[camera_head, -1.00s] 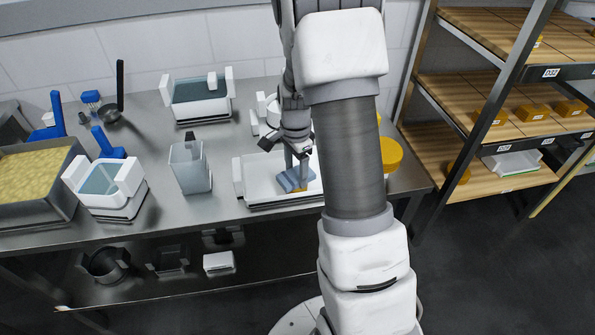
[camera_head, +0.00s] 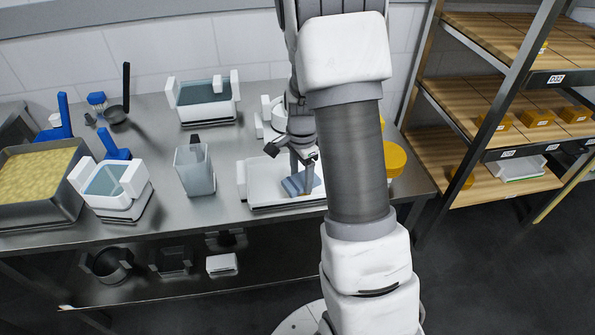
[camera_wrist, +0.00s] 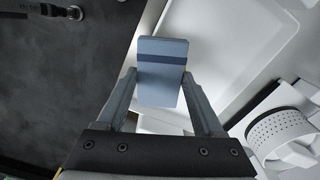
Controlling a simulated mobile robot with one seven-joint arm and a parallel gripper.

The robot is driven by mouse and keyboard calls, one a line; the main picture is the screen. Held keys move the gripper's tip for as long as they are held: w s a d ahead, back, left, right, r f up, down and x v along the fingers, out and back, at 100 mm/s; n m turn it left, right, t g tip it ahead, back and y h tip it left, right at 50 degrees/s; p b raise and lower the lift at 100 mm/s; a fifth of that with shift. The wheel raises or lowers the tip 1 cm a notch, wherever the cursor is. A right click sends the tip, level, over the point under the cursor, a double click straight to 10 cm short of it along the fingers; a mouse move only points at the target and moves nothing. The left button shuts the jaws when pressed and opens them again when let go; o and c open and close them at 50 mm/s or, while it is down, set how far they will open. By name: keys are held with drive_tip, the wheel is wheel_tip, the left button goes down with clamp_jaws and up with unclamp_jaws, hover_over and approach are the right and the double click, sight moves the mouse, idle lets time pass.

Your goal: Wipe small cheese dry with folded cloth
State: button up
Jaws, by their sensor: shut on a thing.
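My gripper (camera_head: 300,170) is shut on the folded blue cloth (camera_head: 295,187), over the white tray (camera_head: 262,175) on the steel table. In the wrist view the cloth (camera_wrist: 162,72) stands between my two fingers, with a dark band across it. The white tray (camera_wrist: 232,62) shows behind and right of it. The small cheese cannot be made out now; it may be hidden behind the cloth and gripper. I cannot tell whether the cloth touches it.
A clear container (camera_head: 194,172) stands left of the tray. White-handled water tubs (camera_head: 205,92) and a pan of yellow curd (camera_head: 40,180) stand farther left. A round yellow cheese (camera_head: 395,158) is right of my arm. The shelf rack (camera_head: 450,125) holds small cheeses.

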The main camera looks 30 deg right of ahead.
drive_tip(key=shift+s, duration=0.2)
drive_tip(key=shift+w+a+p, duration=0.15)
drive_tip(key=shift+w+p, duration=0.2)
drive_tip(key=shift+w, duration=1.45)
wheel_tip(320, 180, up, 5)
drive_tip(key=p, duration=0.4)
